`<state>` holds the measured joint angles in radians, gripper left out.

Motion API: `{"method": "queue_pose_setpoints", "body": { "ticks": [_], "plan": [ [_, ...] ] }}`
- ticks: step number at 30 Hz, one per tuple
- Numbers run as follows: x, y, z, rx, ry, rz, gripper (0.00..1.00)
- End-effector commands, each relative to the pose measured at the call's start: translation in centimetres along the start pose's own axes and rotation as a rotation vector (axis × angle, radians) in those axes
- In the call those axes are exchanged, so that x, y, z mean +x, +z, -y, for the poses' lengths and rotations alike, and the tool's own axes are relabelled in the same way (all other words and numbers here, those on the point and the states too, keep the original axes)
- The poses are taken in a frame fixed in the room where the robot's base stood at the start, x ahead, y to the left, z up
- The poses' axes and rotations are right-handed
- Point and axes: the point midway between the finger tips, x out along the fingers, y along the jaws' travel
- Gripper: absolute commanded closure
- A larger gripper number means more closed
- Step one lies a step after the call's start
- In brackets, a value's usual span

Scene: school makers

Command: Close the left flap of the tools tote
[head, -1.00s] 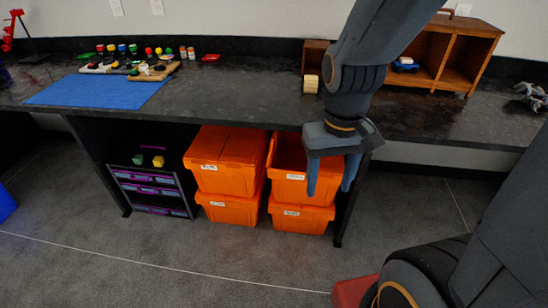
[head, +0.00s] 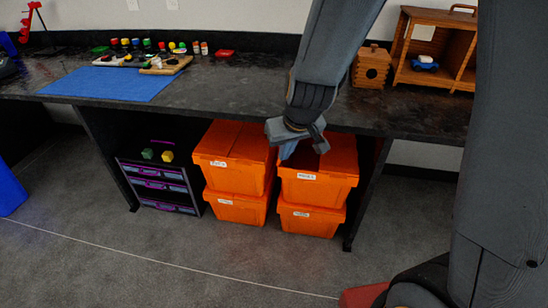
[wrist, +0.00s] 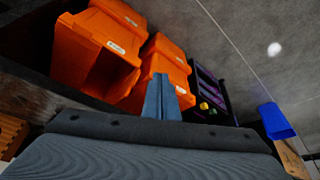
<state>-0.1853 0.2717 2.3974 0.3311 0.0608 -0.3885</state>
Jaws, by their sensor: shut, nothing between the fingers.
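The right stack's upper orange tote (head: 320,185) stands under the bench. Its label is too small to read, so I cannot confirm that it is the tools tote. Orange covers the right part of its top, and a dark opening shows toward the left. I cannot clearly make out the left flap, partly behind my gripper. In the wrist view this tote (wrist: 75,50) is at left with its dark opening facing me. My gripper (head: 288,152) is shut and empty, over the tote's left part in the head view. Its blue fingers (wrist: 161,98) are together; contact cannot be told.
The left stack's upper tote (head: 232,145) stands close beside, its top covered. A drawer unit (head: 158,185) is further left. The dark bench top (head: 230,95) overhangs the totes. Open floor (head: 190,255) lies in front.

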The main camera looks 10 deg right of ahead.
Motion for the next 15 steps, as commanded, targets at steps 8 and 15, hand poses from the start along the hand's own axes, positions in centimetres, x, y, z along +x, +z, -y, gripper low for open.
{"method": "queue_pose_setpoints", "body": {
  "ticks": [8, 15],
  "plan": [
    [12.7, -9.6, 3.2, -0.242, 0.236, -0.314, 1.00],
    [19.6, -11.8, 4.4, -0.465, 0.629, -0.438, 1.00]
  ]
}}
